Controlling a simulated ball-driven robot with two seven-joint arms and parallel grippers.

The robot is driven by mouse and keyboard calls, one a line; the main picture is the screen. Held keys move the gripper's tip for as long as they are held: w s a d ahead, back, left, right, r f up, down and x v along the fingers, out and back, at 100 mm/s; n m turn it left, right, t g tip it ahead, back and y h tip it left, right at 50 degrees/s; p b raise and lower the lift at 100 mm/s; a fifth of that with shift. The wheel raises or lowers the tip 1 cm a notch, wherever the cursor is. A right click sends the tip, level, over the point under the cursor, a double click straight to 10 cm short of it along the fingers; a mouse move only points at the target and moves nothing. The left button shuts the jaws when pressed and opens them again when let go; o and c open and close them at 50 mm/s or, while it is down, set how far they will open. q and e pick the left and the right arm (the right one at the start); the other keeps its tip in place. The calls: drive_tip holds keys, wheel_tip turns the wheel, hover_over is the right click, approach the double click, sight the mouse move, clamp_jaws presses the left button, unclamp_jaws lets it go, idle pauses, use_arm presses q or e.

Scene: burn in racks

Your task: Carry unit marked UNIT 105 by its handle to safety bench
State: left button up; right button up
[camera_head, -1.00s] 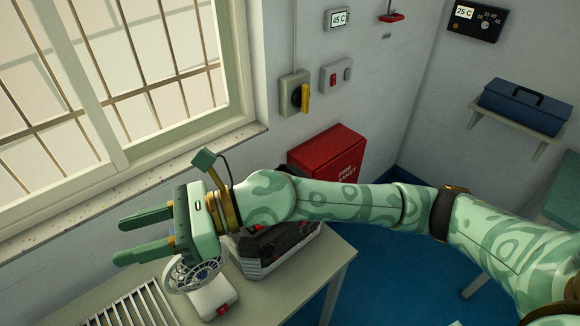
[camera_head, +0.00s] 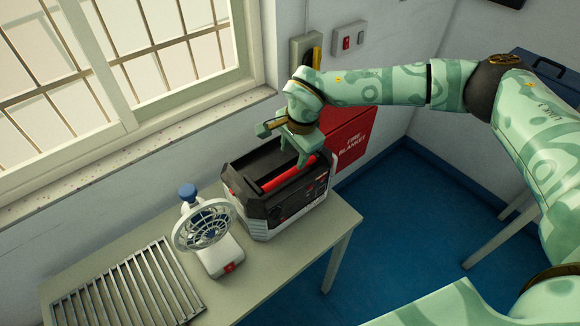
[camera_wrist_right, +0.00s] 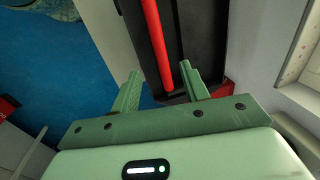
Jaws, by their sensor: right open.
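The unit (camera_head: 262,210) is a black and grey box with a red bar handle (camera_head: 280,178) along its top. It stands on the table; no UNIT 105 marking is readable on it. My right gripper (camera_head: 285,146) is open and empty at the far end of the unit, close to the handle. In the right wrist view the red handle (camera_wrist_right: 156,45) runs down between the two open fingers (camera_wrist_right: 160,73); I cannot tell whether they are level with it. My left gripper is out of view. I cannot identify the safety bench.
A small fan (camera_head: 205,228) stands left of the unit on the table (camera_head: 275,268), beside a metal grille (camera_head: 125,290). A red fire blanket box (camera_head: 352,138) and a wall switch (camera_head: 348,38) are behind my arm. Blue floor (camera_head: 400,240) lies open to the right.

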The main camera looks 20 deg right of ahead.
sight(289, 173)
drive_tip(key=f, duration=0.2)
drive_tip(key=w+f, duration=0.1)
drive_tip(key=f, duration=0.5)
drive_tip(key=shift+w+a+f+b, duration=0.15)
drive_tip(key=shift+w+a+b, duration=0.1)
drive_tip(key=shift+a+b, duration=0.1)
clamp_jaws()
drive_tip(key=c, duration=0.9)
unclamp_jaws()
